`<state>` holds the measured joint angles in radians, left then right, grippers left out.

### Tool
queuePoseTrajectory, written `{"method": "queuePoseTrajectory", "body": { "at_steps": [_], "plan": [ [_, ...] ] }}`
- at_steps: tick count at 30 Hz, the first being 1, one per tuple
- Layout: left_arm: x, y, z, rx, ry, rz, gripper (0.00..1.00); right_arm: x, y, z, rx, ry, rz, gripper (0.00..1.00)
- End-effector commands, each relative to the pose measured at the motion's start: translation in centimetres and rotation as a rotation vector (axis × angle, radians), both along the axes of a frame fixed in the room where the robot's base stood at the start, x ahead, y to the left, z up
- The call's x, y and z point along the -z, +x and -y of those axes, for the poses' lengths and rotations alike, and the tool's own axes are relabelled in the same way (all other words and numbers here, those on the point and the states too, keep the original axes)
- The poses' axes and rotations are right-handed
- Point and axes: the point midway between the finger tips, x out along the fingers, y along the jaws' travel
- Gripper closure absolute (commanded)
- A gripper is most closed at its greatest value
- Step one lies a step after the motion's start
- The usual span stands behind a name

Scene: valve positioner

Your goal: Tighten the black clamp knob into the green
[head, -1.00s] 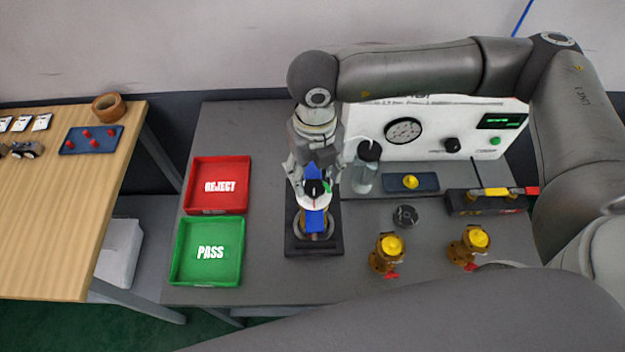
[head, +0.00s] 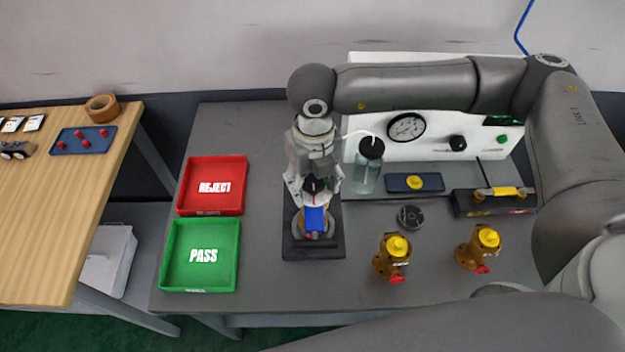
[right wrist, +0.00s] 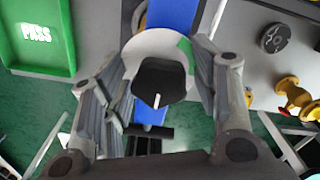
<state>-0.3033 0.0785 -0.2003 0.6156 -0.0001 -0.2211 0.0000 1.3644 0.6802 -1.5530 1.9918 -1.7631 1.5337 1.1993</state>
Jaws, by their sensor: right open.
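The black clamp knob (right wrist: 160,82) has a white pointer line, which points down in the right wrist view. It sits over a white disc (right wrist: 150,44) with a green sector (right wrist: 186,48) at its upper right; the pointer is away from the green. In the head view the knob (head: 313,185) is on top of the fixture with a blue block (head: 315,219) and a dark base (head: 299,249). My right gripper (right wrist: 160,98) is open, its fingers on both sides of the knob with gaps visible. It also shows in the head view (head: 313,191). My left gripper is not visible.
A red REJECT tray (head: 213,207) and a green PASS tray (head: 198,276) lie left of the fixture. A bottle (head: 367,172) stands close at its right. Two brass valves (head: 389,262) (head: 474,254) and a black disc (head: 410,217) are farther right. A gauge panel (head: 432,143) stands behind.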

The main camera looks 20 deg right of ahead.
Motion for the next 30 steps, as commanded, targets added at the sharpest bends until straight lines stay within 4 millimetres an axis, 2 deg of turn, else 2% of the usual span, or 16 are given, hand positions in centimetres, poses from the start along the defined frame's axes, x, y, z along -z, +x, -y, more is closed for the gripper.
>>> {"method": "queuePoseTrajectory", "body": {
  "at_steps": [1,5,12,18,27,30],
  "plan": [
    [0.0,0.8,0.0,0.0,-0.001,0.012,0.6,0.1,0.0,0.0,-0.006,0.0,0.0,0.45],
    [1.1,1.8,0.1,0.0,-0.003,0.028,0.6,0.4,0.0,0.0,-0.092,0.0,0.0,0.45],
    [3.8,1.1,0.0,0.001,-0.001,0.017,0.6,0.6,0.0,0.0,-0.367,0.001,0.001,0.45],
    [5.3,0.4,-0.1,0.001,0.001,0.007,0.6,0.3,0.0,0.0,-0.558,0.001,0.001,0.45],
    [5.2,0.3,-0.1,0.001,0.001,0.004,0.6,0.0,0.0,0.0,-0.603,0.0,0.0,0.45],
    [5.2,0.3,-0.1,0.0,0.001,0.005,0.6,0.0,0.0,0.0,-0.602,0.001,-0.001,0.56]
  ]
}}
